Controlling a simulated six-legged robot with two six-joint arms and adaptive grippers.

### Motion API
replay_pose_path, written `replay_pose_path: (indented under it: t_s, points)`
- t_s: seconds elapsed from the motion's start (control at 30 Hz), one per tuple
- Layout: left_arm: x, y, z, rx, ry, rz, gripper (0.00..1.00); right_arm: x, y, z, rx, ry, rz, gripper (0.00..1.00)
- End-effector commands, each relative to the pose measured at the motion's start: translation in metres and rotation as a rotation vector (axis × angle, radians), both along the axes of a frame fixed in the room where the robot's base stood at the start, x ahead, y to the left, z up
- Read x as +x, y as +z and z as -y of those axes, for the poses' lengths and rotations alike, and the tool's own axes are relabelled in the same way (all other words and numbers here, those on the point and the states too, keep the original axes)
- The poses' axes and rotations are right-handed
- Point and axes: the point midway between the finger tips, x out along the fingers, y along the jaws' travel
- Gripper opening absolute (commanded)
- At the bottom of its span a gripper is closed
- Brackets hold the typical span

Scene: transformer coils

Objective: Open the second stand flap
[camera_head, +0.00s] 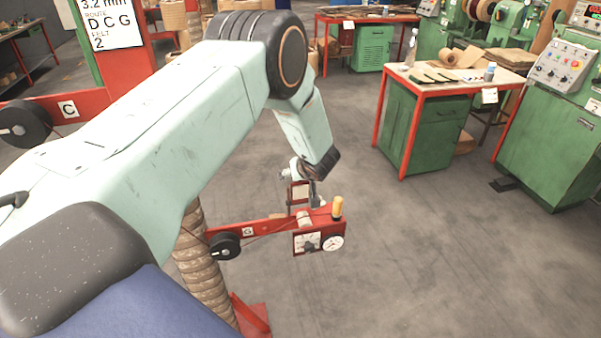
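My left arm reaches in from the left, and its gripper (304,194) is at the red stand arm marked G (262,230). The fingers are small and partly hidden, so I cannot tell whether they are open or touching the stand. This stand arm carries a black wheel (225,246), a yellow knob (338,207) and a plate with dials (307,242). Another red stand arm, marked C (88,104), is at the left with its own black wheel (25,123). I cannot clearly make out which part is the flap. My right gripper is not in view.
A ribbed brown column (194,262) and a red foot (251,315) are below the G arm. A green cabinet table (420,128) stands at the right, beside a green machine with a control panel (560,68). The grey floor between is clear.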

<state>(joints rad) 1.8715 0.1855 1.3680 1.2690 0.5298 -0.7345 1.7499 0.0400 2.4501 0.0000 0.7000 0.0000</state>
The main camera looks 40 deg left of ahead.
Motion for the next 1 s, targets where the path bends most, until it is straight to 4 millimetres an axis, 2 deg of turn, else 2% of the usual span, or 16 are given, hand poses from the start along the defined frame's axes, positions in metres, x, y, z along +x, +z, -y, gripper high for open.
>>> replay_pose_path:
  t_s: [0.27, 0.8, 1.0]
  points:
    - [-0.003, 0.004, 0.004, -0.001, -0.001, -0.002, 0.83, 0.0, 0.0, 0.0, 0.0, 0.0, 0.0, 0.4]
    - [-0.044, 0.071, 0.054, 0.0, -0.002, -0.001, 0.83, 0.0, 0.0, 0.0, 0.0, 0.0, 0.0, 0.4]
    - [-0.053, 0.083, 0.062, 0.0, -0.001, -0.002, 0.83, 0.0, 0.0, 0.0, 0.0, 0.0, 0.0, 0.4]
